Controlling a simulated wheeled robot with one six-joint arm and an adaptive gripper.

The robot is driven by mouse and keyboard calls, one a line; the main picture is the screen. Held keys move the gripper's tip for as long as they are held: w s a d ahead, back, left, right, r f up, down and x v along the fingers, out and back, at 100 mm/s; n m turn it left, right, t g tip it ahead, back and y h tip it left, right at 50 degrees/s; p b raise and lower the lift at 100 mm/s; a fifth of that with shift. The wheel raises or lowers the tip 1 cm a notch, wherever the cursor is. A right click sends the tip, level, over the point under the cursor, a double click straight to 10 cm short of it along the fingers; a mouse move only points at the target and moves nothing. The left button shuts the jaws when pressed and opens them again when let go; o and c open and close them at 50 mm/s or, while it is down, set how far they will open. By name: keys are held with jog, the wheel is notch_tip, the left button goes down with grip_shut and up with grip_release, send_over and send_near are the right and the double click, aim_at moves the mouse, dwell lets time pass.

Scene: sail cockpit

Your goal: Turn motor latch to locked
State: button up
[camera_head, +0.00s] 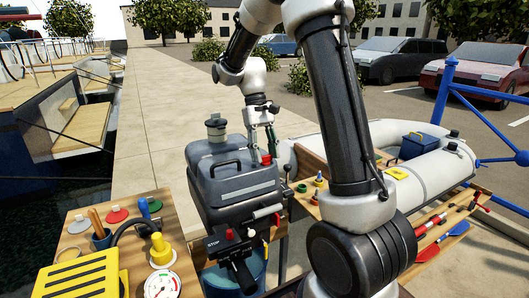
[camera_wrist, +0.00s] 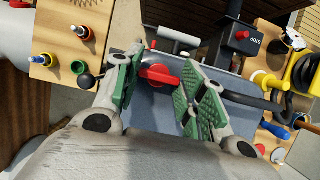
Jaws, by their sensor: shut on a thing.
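The outboard motor (camera_head: 235,180) is a dark grey boxy unit standing at the middle of the head view. A red latch (camera_head: 266,158) sits at the right edge of its top; the wrist view shows it as a red handle (camera_wrist: 158,75) on the grey casing. My gripper (camera_head: 262,147) points down over this side of the motor. In the wrist view its green-padded fingers (camera_wrist: 163,68) stand on either side of the red latch, and they are shut on it. The exact contact points are hard to see. Any lock marking is not readable.
A wooden board with a yellow crate (camera_head: 82,277), a gauge (camera_head: 162,285) and tools lies at the left. A grey inflatable boat (camera_head: 440,165) and a blue railing (camera_head: 446,90) are at the right. The paved walkway (camera_head: 165,100) behind is clear.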

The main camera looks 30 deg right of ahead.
dwell(0.3)
jog(key=o, duration=1)
jog(key=v, duration=1.2)
jog(key=shift+w, duration=0.15)
jog(key=s+d+f+t, duration=0.1)
jog(key=s+t, duration=0.7)
jog(key=s, duration=1.8)
jog(key=shift+d+f+t, duration=0.2)
jog(key=shift+f+t, duration=0.05)
jog(key=shift+t, duration=0.05)
